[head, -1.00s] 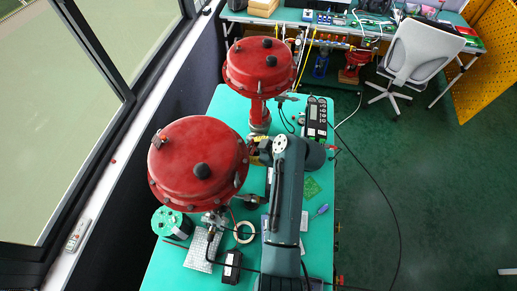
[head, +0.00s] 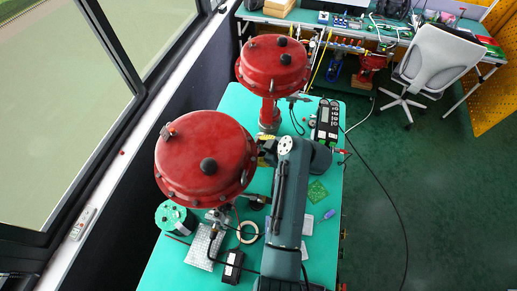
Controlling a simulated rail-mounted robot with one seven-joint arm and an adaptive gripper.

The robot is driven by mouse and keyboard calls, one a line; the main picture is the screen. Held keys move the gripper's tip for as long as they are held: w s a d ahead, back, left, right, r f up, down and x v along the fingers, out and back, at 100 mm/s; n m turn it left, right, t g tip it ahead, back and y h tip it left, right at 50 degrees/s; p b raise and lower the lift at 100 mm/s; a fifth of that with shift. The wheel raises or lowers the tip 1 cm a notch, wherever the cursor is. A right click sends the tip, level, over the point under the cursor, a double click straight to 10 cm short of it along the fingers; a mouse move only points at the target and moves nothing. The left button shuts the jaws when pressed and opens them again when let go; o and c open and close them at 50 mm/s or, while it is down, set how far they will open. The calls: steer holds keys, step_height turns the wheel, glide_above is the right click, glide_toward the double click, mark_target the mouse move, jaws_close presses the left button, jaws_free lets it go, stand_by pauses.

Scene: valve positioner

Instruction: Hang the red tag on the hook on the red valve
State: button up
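Two red valves with round domed tops stand on the green table. The nearer red valve (head: 206,157) is at the centre left, and the farther red valve (head: 273,63) stands behind it to the right. I cannot make out the red tag or the hook in this view. My arm comes up from the bottom, right of the nearer valve, and covers part of the table. My gripper does not show; the arm hides whatever is beneath it. A small yellow part shows between the nearer valve and my arm, too small to identify.
On the green table (head: 150,276) are a handheld meter (head: 326,121), a tape ring (head: 248,232), a black box (head: 232,267), a green round canister (head: 175,218) and a silver bag (head: 205,246). Windows line the left. A grey chair (head: 436,60) stands at the back right beside a workbench.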

steer(key=shift+o, duration=0.8)
steer(key=shift+r, duration=0.15)
